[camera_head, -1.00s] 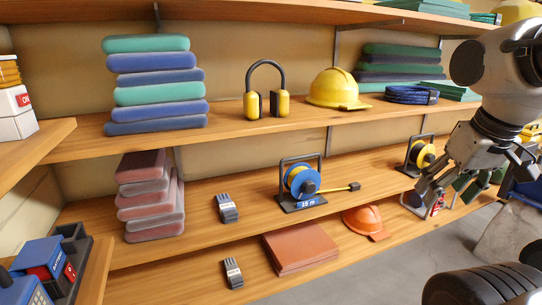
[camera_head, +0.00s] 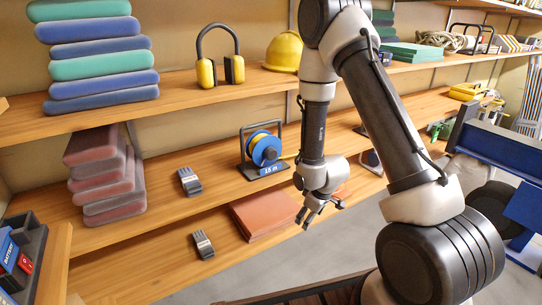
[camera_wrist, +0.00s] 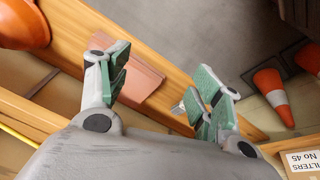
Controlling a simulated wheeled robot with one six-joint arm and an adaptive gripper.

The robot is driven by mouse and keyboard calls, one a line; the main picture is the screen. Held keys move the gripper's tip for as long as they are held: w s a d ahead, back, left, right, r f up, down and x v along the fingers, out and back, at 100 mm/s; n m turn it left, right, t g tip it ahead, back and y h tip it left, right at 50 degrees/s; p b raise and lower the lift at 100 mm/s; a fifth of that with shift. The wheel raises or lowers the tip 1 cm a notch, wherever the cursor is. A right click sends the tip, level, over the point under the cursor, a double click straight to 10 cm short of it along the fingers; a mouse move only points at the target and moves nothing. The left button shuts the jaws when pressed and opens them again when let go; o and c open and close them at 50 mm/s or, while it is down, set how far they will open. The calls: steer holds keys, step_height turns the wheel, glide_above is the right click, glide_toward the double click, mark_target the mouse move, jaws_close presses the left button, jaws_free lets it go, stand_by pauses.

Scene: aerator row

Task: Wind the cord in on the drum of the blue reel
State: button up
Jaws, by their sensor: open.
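The blue reel (camera_head: 265,150) stands upright in its dark frame on the middle shelf, on a base marked "15 m". Its drum has a blue face, with yellow cord showing behind it. A short piece of cord (camera_head: 288,156) runs out to the right and passes behind my arm, so its end is hidden. My gripper (camera_head: 318,216) is open and empty, below and to the right of the reel, out in front of the shelves. In the wrist view, my gripper (camera_wrist: 160,88) has its green-padded fingers spread apart, pointing down at the lower shelf. The reel is not in the wrist view.
Terracotta tiles (camera_head: 262,214) lie on the lower shelf beside my gripper. The upper shelf holds ear defenders (camera_head: 220,70) and a yellow helmet (camera_head: 284,52). Traffic cones (camera_wrist: 272,92) stand on the floor.

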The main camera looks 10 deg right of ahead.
steer(key=w+a+f+n+t+y, duration=0.2)
steer(key=w+a+f+n+t, duration=0.1)
steer(key=w+f+t, duration=0.15)
steer(key=n+t+y, duration=0.3)
steer(key=n+t, duration=0.2)
steer(key=t, duration=0.4)
glide_toward(272, 155)
steer(key=x, duration=1)
steer(key=shift+w+a, duration=0.1)
steer(key=shift+w, duration=0.25)
steer(key=c, duration=1)
